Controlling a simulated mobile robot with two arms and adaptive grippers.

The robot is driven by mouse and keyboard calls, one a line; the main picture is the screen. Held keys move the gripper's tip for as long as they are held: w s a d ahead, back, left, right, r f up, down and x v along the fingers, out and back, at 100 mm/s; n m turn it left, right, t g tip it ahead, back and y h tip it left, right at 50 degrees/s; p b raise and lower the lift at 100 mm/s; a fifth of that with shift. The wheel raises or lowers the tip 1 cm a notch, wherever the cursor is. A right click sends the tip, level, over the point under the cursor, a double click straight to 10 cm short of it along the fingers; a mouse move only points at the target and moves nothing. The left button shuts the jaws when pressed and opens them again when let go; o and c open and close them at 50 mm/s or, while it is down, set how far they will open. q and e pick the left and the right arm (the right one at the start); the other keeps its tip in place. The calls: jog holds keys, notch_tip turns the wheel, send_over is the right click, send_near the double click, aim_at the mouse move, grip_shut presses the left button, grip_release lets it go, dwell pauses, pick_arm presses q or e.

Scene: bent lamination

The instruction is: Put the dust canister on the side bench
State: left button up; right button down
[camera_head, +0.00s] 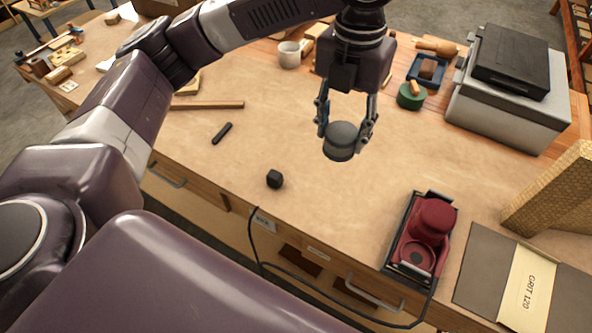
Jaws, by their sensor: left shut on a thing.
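My left gripper (345,112) comes down over the workbench (215,140) and is shut on a dark grey round canister (341,141), which looks like the dust canister. The fingers grip it from both sides, and it hangs upright or nearly so. I cannot tell exactly how high it is above the bench top. A separate wooden bench (66,14) stands beyond a strip of floor at the top left, cut off by the picture edge; it may be the side bench. My right gripper is out of view.
A red sander (432,222) sits in a dark tray at the front right, with a cord along the front edge. A black knob-like piece (275,179) and a black stick (222,133) lie on the bench. A grey case (503,98) stands back right.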

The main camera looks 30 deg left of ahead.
pick_arm(q)
jog(key=shift+f+p, duration=1.2)
jog(key=shift+f, duration=8.45)
jog(key=shift+f, duration=0.1)
jog(key=o, duration=1.3)
notch_tip(320, 180, up, 12)
jog(key=shift+r+b, duration=0.2)
jog(key=shift+b, duration=0.95)
jog(key=shift+s+f, duration=0.1)
